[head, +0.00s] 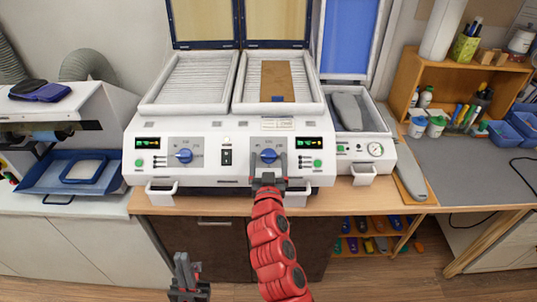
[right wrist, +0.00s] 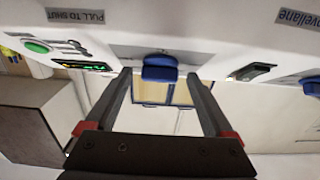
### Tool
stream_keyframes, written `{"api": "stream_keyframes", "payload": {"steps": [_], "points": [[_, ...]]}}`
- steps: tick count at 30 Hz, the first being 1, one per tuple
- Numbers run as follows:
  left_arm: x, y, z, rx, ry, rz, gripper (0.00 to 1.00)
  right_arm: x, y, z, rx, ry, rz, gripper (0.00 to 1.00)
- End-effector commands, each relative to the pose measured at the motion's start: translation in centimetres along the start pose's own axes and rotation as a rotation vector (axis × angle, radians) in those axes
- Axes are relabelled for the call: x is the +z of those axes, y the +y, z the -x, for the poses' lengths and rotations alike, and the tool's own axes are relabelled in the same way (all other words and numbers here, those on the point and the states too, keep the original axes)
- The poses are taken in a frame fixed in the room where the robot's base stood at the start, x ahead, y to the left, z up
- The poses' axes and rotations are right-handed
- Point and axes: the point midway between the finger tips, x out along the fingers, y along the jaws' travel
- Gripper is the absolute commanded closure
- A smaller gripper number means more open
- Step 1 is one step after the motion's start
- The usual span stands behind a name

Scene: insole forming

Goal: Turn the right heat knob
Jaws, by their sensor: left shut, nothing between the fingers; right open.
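The white heating machine (head: 220,130) stands on the wooden counter. Its right heat knob (head: 268,155) is blue and sits on the front panel, left of the right green display (head: 309,143). In the right wrist view the blue knob (right wrist: 160,68) shows between the tips of my open right gripper (right wrist: 160,85). I cannot tell whether the fingers touch it. In the head view my right gripper (head: 268,172) is in front of the knob and covers its lower part. My left gripper (head: 186,268) is shut and empty, low in front of the counter, away from the machine.
The left heat knob (head: 184,156) and a black switch (head: 227,157) are left of the right knob. White handles (head: 161,189) stick out below the panel. A press unit with a gauge (head: 375,149) stands on the right. The floor in front is free.

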Motion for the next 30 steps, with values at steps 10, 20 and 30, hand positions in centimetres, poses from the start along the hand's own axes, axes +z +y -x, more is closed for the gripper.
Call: {"api": "stream_keyframes", "payload": {"steps": [10, 20, 30], "points": [[-0.04, -0.01, -0.21, 0.0, 0.0, 0.0, 1.0, 0.12, 0.03, -0.63, 0.001, -0.002, -0.001, 0.12], [-0.04, -0.01, -0.22, 0.0, 0.0, 0.0, 1.0, 0.09, 0.02, -0.61, 0.0, -0.002, -0.001, 0.63], [0.02, 0.01, 0.11, 0.0, 0.0, 0.0, 1.0, 0.18, -0.01, -0.6, 0.002, 0.0, -0.003, 0.98]]}}
